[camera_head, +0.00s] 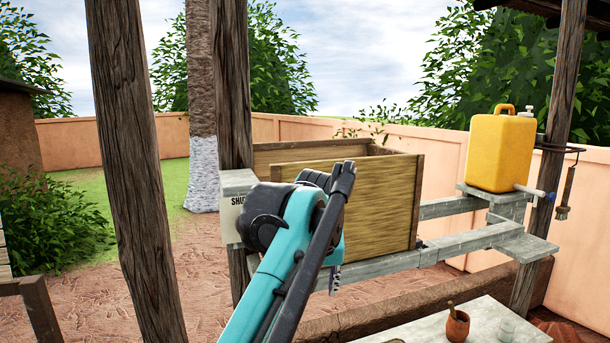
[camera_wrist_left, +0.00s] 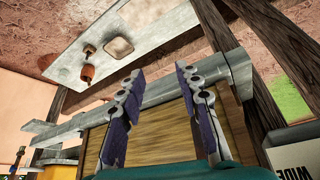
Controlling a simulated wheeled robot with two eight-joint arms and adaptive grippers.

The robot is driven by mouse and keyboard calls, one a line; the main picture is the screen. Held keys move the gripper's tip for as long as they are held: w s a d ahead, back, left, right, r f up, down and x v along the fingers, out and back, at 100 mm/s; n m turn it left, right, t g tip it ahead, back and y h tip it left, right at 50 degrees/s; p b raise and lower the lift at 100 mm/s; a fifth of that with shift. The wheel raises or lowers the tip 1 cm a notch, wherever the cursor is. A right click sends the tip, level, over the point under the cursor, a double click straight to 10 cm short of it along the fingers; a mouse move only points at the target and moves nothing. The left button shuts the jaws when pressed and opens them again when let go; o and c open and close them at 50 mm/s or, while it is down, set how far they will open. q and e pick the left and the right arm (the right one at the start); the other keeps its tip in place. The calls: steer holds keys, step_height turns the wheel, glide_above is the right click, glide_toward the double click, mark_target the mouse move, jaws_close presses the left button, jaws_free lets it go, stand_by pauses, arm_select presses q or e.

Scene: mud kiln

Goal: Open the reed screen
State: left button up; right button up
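The reed screen (camera_head: 385,205) looks like a yellow-brown striped panel in a wooden frame, standing on a grey rail past my left arm. In the left wrist view its striped face (camera_wrist_left: 152,135) lies beyond the fingers. A grey block marked "SHU..." (camera_head: 238,200) is at its left end; the rest of the word is hidden. In the left wrist view a sign reads "WIDE" (camera_wrist_left: 297,155). My left gripper (camera_wrist_left: 160,78) is open and empty, its fingers apart in front of the panel. My arm hides most of it in the head view. My right gripper is not in view.
A yellow jerrycan (camera_head: 500,152) stands on a shelf at the right. A clay cup (camera_head: 457,326) and a small glass (camera_head: 506,328) stand on the pale table (camera_head: 425,330). Wooden posts (camera_head: 135,170) rise left of and behind my arm.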

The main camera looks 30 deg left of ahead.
arm_select(q)
steer(key=w+a+r+n+p, duration=0.15)
steer(key=r+p, duration=0.25)
steer(key=r, duration=0.4)
steer(key=a+r+n+p, duration=0.1)
steer(key=a+r+p, duration=0.25)
steer(key=r, duration=0.55)
steer(key=shift+m+g+y, duration=0.25)
steer(key=shift+g+y, duration=0.05)
steer(key=shift+g, duration=0.2)
steer(key=x, duration=0.4)
steer(key=d+p+x, duration=0.1)
steer(key=x, duration=0.2)
steer(key=shift+f, duration=0.1)
steer(key=shift+w+a+f, duration=0.1)
steer(key=shift+w+f, duration=0.05)
steer(key=shift+f, duration=0.2)
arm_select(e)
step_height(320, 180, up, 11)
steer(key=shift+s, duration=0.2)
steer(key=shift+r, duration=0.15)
arm_select(q)
steer(key=shift+c, duration=1.1)
jaws_close()
